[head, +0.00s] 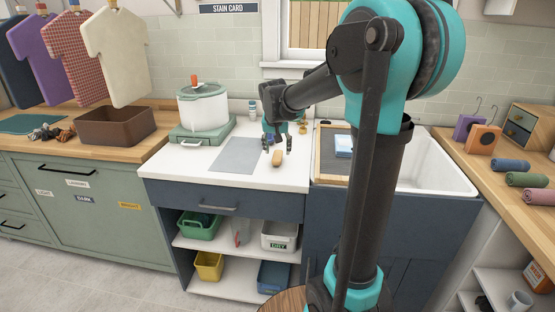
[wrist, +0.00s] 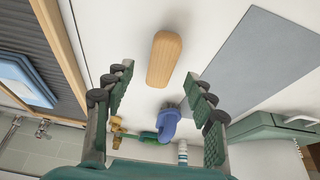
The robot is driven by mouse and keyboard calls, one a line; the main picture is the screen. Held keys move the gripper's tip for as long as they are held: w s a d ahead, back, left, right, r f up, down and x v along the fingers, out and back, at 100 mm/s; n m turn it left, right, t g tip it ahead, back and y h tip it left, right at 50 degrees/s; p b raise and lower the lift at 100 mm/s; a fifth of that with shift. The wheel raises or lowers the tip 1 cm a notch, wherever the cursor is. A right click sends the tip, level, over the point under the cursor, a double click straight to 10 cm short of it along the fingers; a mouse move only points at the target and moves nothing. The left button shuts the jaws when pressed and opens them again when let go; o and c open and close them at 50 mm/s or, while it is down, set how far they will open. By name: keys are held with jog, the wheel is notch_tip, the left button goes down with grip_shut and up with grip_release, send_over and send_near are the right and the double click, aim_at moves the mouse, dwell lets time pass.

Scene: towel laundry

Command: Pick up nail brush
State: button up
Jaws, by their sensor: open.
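The nail brush, a tan wooden block with rounded ends (head: 277,158), lies on the white counter between the grey mat and the sink. In the wrist view the brush (wrist: 165,60) lies just beyond the fingertips, near the middle of the gap, its long side roughly along the fingers. Its underside is hidden against the counter. My gripper (head: 277,146) is open and empty, pointing down at the counter behind the brush. In the wrist view its two fingers (wrist: 158,78) are spread wide and seem clear of the brush.
A grey mat (head: 236,155) lies left of the brush, with a white pot (head: 203,108) on a green base behind it. A blue-green item (wrist: 168,122) shows between the fingers.

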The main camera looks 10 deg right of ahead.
aim_at(278, 155)
jog(key=shift+x, duration=1.95)
jog(key=shift+w, duration=0.2)
jog(key=shift+c, duration=0.5)
jog(key=c, duration=1.1)
jog(key=shift+r, duration=0.1)
jog(key=shift+c, duration=0.2)
notch_tip(278, 155, up, 20)
